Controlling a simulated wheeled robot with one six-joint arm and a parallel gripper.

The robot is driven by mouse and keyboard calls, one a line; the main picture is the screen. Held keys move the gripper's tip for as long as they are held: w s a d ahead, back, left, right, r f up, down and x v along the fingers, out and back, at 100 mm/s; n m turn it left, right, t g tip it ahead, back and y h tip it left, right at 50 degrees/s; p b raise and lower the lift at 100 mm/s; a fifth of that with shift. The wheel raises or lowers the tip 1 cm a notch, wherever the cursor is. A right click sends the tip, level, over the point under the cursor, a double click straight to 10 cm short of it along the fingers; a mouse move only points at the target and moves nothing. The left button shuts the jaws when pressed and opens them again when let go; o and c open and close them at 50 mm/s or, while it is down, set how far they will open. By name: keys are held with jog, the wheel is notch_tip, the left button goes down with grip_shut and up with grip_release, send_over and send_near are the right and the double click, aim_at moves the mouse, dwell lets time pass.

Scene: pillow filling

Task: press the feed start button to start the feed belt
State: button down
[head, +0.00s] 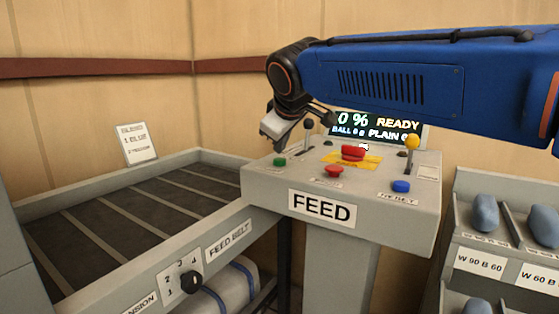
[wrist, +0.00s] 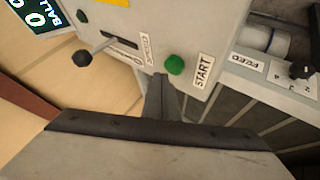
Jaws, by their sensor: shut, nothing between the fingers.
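The green start button (head: 279,161) sits at the left of the grey FEED console (head: 268,181). In the wrist view the green button (wrist: 175,64) stands beside a START label (wrist: 203,70). My gripper (head: 279,128) is above the console's left back part, higher than the button in the head view. In the wrist view its shut fingers (wrist: 158,80) are empty and end just beside the button; I cannot tell how far above it. The feed belt (head: 150,205) is dark, slatted and bare at the left.
A black-knobbed lever (head: 308,125) stands close to my gripper. The console also bears a large red button (head: 353,152), a smaller red one (head: 334,170), a blue button (head: 401,186) and a yellow-knobbed lever (head: 411,143). A screen (head: 375,124) reads READY and 0 %.

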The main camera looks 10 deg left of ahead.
aim_at(280, 161)
jog(key=shift+f, duration=0.2)
jog(key=shift+f, duration=0.25)
jog(key=shift+f, duration=0.5)
dwell(1.3)
jog(key=shift+r, duration=0.9)
jog(key=shift+r, duration=0.1)
jog(key=shift+r, duration=2.45)
jog(key=shift+s, duration=0.1)
